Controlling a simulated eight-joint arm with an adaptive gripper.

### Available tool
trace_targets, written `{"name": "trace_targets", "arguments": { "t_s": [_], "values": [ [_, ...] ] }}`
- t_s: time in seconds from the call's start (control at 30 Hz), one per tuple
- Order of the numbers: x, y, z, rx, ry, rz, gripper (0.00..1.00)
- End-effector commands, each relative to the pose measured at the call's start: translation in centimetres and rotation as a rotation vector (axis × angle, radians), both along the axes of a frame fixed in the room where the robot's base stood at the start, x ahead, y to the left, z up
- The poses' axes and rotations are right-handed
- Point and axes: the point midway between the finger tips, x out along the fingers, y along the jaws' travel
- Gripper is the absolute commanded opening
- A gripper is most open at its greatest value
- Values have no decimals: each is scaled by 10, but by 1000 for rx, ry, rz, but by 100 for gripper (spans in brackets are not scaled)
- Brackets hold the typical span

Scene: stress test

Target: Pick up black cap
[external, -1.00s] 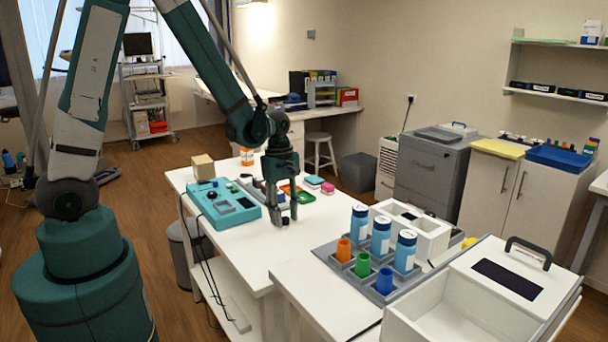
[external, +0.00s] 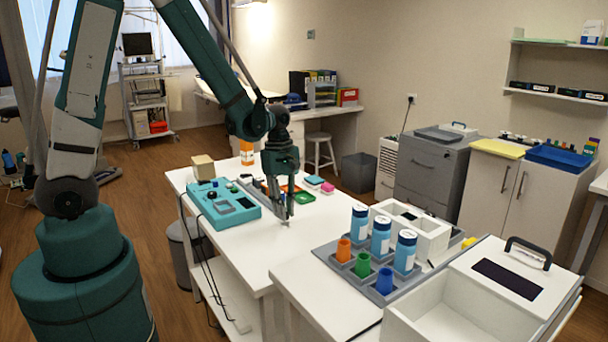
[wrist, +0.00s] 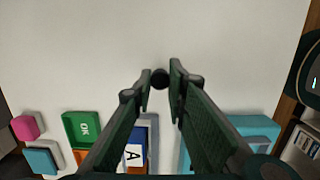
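The black cap (wrist: 160,78) is a small dark round thing on the white tabletop. In the wrist view it lies between or just past my fingertips, close to the right one. My gripper (external: 285,218) points down close above the table, near its front right part. In the wrist view my gripper (wrist: 160,82) has its two fingers apart, one on each side of the cap. I cannot tell whether either finger touches it. In the external view the cap cannot be made out at the fingertips.
A teal device (external: 225,203) stands left of my gripper. A grey rack with blue bottles (external: 381,235) and coloured cups stands to the right. White tabletop (external: 248,248) is clear in front.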

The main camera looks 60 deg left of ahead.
Motion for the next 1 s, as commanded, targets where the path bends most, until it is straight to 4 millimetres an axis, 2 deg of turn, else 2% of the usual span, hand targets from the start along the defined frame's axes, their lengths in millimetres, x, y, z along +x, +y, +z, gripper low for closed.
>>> {"name": "trace_targets", "arguments": {
  "t_s": [0.53, 0.73, 1.0],
  "values": [
    [0, 0, 68, 0, 0, 0, 11],
    [-1, 0, 79, 0, 0, 0, 11],
    [0, 0, 81, 0, 0, 0, 11]
  ]
}}
